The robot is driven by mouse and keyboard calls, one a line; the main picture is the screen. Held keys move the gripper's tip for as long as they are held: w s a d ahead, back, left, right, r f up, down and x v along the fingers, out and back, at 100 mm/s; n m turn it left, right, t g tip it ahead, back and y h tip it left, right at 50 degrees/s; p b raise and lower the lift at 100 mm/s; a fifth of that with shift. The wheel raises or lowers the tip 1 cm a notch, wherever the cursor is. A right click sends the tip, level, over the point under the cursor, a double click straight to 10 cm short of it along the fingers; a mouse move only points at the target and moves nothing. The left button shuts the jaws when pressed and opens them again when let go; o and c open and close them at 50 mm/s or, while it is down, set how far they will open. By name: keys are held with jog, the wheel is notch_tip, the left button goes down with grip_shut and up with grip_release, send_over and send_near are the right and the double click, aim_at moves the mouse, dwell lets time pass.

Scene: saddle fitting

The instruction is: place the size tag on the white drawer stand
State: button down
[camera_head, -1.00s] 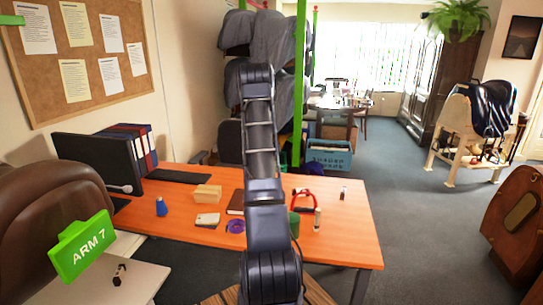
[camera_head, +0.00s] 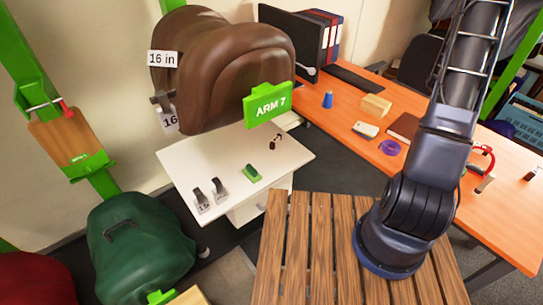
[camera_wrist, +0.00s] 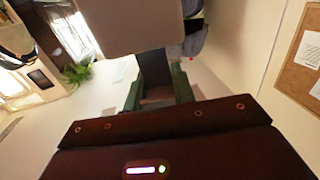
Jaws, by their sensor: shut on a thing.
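My gripper (camera_wrist: 160,92) shows in the wrist view, its dark green fingers shut on a dark clip-like part. A plain pale plate, seemingly the size tag (camera_wrist: 130,25), extends beyond the fingers; no number shows on it. In the head view my arm rises out of the top edge, so gripper and held tag are hidden there. The white drawer stand (camera_head: 180,160) is left of centre, under the brown saddle. On its top lie two dark clips with white labels (camera_head: 203,202) (camera_head: 219,190), a green block (camera_head: 252,173) and a small black item (camera_head: 275,142).
The brown saddle (camera_head: 215,70) carries a "16 in" label (camera_head: 163,58) and a clipped "16" tag (camera_head: 169,121). A green ARM 7 sign (camera_head: 268,105) hangs over the stand's back. A green saddle (camera_head: 140,250) is at lower left. The orange desk (camera_head: 400,165) is right.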

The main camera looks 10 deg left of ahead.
jog(key=s+a+f+n+t+y, duration=0.1)
jog(key=s+a+f+n+y, duration=0.15)
jog(key=a, duration=1.25)
jog(key=s+a+f+n+t+y, duration=0.1)
jog(key=s+a+f+y, duration=0.15)
jog(key=a, duration=1.25)
jog(key=s+a+f+n+t+y, duration=0.1)
jog(key=a+f+n+t+y, duration=0.2)
jog(key=a, duration=1.2)
jog(key=s+a+n+g+y, duration=0.25)
jog(key=s+a+y, duration=0.25)
jog(key=s+a, duration=0.75)
jog(key=s+a+n+g+y, duration=0.1)
jog(key=s+a+n+y, duration=0.25)
jog(key=s+a, duration=0.9)
jog(key=s+a+n+g+y, duration=0.15)
jog(key=s+a+y, duration=0.5)
jog(key=a, duration=1.15)
jog(key=s+a+f+m+t+h, duration=0.2)
jog(key=s+a+f+h, duration=0.3)
notch_tip(320, 180, down, 19)
jog(key=shift+s+d+f, duration=0.15)
jog(key=shift+d, duration=0.1)
jog(key=c, duration=1.2)
grip_release()
jog(key=shift+f, duration=0.15)
